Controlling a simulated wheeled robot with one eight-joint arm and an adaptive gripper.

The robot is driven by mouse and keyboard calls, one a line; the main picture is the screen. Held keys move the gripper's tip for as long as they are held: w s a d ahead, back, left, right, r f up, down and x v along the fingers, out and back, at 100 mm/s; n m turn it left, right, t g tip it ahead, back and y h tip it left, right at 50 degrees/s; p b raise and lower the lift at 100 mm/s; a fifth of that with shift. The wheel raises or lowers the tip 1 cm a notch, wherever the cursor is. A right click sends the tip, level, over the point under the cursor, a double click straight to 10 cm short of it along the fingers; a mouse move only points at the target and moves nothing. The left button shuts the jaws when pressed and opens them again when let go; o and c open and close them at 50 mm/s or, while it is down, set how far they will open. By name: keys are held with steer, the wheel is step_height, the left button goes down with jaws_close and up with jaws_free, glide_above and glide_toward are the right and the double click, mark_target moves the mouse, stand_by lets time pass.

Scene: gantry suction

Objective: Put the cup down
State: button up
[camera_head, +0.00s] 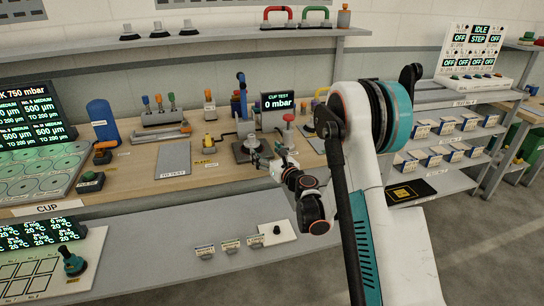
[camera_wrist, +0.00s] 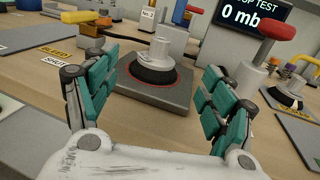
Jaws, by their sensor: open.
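The suction cup (camera_wrist: 157,65), with a pale grey body and a black rubber rim, stands upright on a dark grey square plate (camera_wrist: 176,103) in the wrist view. In the head view the cup (camera_head: 251,142) is on the workbench, below and left of the CUP TEST display (camera_head: 278,102), which reads 0 mbar. My gripper (camera_wrist: 160,72) is open, with its teal fingers apart on either side of the cup in the picture. No finger visibly touches the cup. In the head view my gripper (camera_head: 271,161) is small and just right of the plate.
A red-topped post (camera_wrist: 265,55) stands to the right of the plate. A yellow-handled valve (camera_wrist: 88,20) is behind left, by the BLEED label (camera_wrist: 52,51). A grey TO TEST pad (camera_head: 174,158) lies empty on the bench. A blue cylinder (camera_head: 103,121) stands farther left.

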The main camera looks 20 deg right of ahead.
steer(key=s+d+r+m+g+h, duration=0.1)
steer(key=s+d+r+m+h, duration=0.25)
steer(key=s+r+m, duration=0.55)
steer(key=s+d+r+m+g+h, duration=0.15)
steer(key=s+r+m+h, duration=0.35)
steer(key=r+m, duration=0.7)
steer(key=s+a+f+m+g+y, duration=0.1)
steer(key=s+m, duration=0.4)
steer(key=s, duration=0.6)
steer(key=s+a+f+m+g+y, duration=0.2)
steer(key=s+a+f+m+g, duration=0.2)
steer(key=s, duration=0.6)
steer(key=s+a+f+m+g+y, duration=0.1)
steer(key=s+a+f+m+g, duration=0.2)
steer(key=s+a+f+m, duration=0.2)
steer(key=s+f+m, duration=0.1)
steer(key=s+m, duration=0.2)
steer(key=s, duration=0.3)
steer(key=shift+s, duration=0.35)
steer(key=shift+f+y, duration=0.1)
steer(key=shift+y, duration=0.15)
